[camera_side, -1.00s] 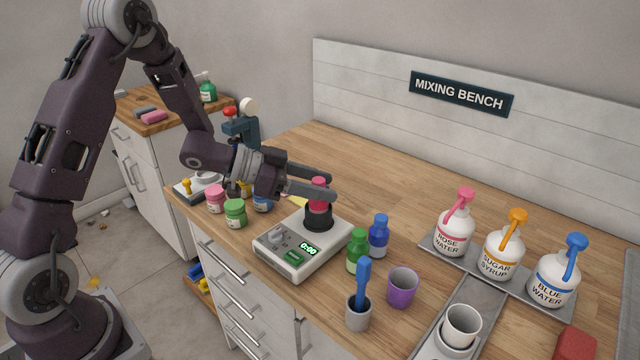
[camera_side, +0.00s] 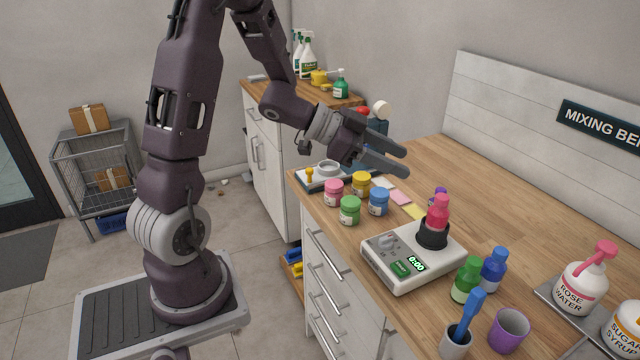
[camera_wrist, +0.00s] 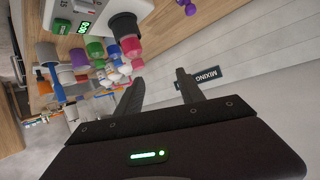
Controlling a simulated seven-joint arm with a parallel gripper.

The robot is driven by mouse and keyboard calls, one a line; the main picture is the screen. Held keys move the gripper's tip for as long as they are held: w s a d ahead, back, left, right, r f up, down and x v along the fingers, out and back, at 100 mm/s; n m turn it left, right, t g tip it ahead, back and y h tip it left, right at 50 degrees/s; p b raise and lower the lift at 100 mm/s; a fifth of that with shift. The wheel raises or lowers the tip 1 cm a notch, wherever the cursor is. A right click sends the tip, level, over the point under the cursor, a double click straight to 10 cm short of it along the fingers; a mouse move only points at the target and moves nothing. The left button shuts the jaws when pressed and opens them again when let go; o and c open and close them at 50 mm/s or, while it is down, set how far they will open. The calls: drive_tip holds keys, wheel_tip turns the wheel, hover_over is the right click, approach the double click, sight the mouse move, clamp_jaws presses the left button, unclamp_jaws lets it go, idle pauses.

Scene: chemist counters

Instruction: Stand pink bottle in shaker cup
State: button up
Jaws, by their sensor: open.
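The pink bottle (camera_side: 438,212) stands upright in the black shaker cup (camera_side: 433,236), its upper part showing above the rim. The cup sits on the white device (camera_side: 405,262) with a 0:00 display. My gripper (camera_side: 402,161) is open and empty, up and to the left of the bottle, clear of it. In the wrist view the bottle (camera_wrist: 130,46) and the dark cup (camera_wrist: 124,25) show beyond the open fingers (camera_wrist: 157,88). The bottle's lower part is hidden inside the cup.
Green (camera_side: 467,280) and blue (camera_side: 494,267) bottles, a purple cup (camera_side: 509,332) and a grey cup with a blue tool (camera_side: 456,343) stand right of the device. Several small jars (camera_side: 350,210) stand left of it.

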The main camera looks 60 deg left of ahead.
wheel_tip(320, 180, up, 8)
drive_tip(key=s+a+n+t+y, duration=0.1)
drive_tip(key=a+n+y, duration=0.25)
drive_tip(key=y, duration=0.45)
drive_tip(key=s+d+r+n+g+y, duration=0.1)
drive_tip(key=s+d+n+g+y, duration=0.15)
drive_tip(key=s, duration=0.45)
drive_tip(key=s+d+f+g+h, duration=0.2)
drive_tip(key=s+d, duration=0.2)
drive_tip(key=s, duration=0.4)
drive_tip(key=s+d+f+n+g+h, duration=0.1)
drive_tip(key=s+d+g+h, duration=0.1)
drive_tip(key=s+d, duration=0.3)
drive_tip(key=s, duration=0.4)
drive_tip(key=shift+s+d+f+n, duration=0.15)
drive_tip(key=shift+d+f+n, duration=0.15)
drive_tip(key=shift+f, duration=0.05)
drive_tip(key=shift+o, duration=0.3)
